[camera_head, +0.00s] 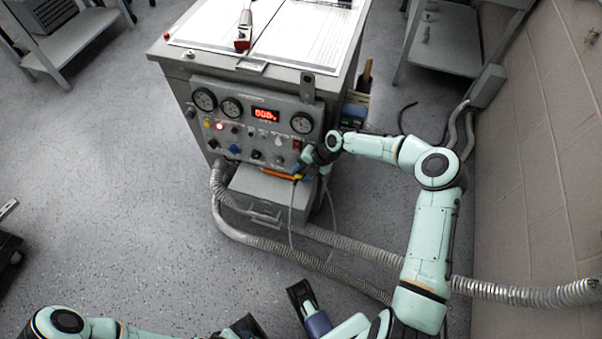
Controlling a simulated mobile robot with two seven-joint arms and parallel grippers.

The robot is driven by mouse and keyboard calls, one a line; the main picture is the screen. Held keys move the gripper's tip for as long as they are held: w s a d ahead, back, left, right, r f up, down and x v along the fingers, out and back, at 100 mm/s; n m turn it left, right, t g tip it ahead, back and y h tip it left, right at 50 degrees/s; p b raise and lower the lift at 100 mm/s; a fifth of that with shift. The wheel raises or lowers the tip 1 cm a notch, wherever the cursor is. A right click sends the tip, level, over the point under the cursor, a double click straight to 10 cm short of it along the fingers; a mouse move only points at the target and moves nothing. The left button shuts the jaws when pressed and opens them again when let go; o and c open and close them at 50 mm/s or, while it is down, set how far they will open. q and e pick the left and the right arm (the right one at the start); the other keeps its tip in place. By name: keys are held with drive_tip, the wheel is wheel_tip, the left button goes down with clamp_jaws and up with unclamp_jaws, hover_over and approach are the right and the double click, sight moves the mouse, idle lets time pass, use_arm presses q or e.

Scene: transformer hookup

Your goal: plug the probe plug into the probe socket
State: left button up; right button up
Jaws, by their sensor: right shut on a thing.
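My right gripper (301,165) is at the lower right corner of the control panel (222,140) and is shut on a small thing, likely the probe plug. The plug is mostly hidden by the jaws. A thin grey cable (291,215) hangs down from there. An orange piece (279,174) shows just left of the jaws, under the panel edge. Coloured knobs or sockets line the panel's lower row, among them a blue one (234,149); I cannot tell which is the probe socket, or whether the plug touches one. Dark parts at the bottom edge may be my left gripper (272,310); its jaws are unclear.
The grey cabinet (335,88) carries papers and a red-tipped tool (243,36) on top. Ribbed conduits (330,240) cross the floor below it. A block wall (545,150) stands at the right.

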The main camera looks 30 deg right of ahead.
drive_tip(key=o, duration=1)
drive_tip(key=shift+w+d+f, duration=0.1)
use_arm(q)
drive_tip(key=shift+f, duration=0.25)
use_arm(e)
drive_tip(key=shift+o, duration=0.2)
drive_tip(key=shift+s+a+r+p, duration=0.2)
drive_tip(key=shift+s+a+p, duration=0.2)
drive_tip(key=shift+s+a, duration=0.15)
drive_tip(key=shift+s+a+r+p, duration=0.15)
drive_tip(key=shift+s+a+p, duration=0.25)
drive_tip(key=shift+a, duration=0.15)
use_arm(q)
wheel_tip(320, 180, up, 2)
drive_tip(key=shift+w+r+p, duration=0.1)
drive_tip(key=shift+r+p, duration=0.1)
drive_tip(key=shift+p, duration=0.1)
use_arm(e)
drive_tip(key=shift+s+a+r, duration=0.15)
drive_tip(key=shift+s+a, duration=0.55)
drive_tip(key=shift+a, duration=0.15)
use_arm(q)
drive_tip(key=r+p, duration=0.1)
drive_tip(key=s+r+p, duration=0.1)
drive_tip(key=p, duration=0.1)
drive_tip(key=shift+s+r+g, duration=0.2)
drive_tip(key=shift+s+g, duration=0.05)
drive_tip(key=shift+g, duration=0.05)
use_arm(e)
drive_tip(key=v, duration=1.3)
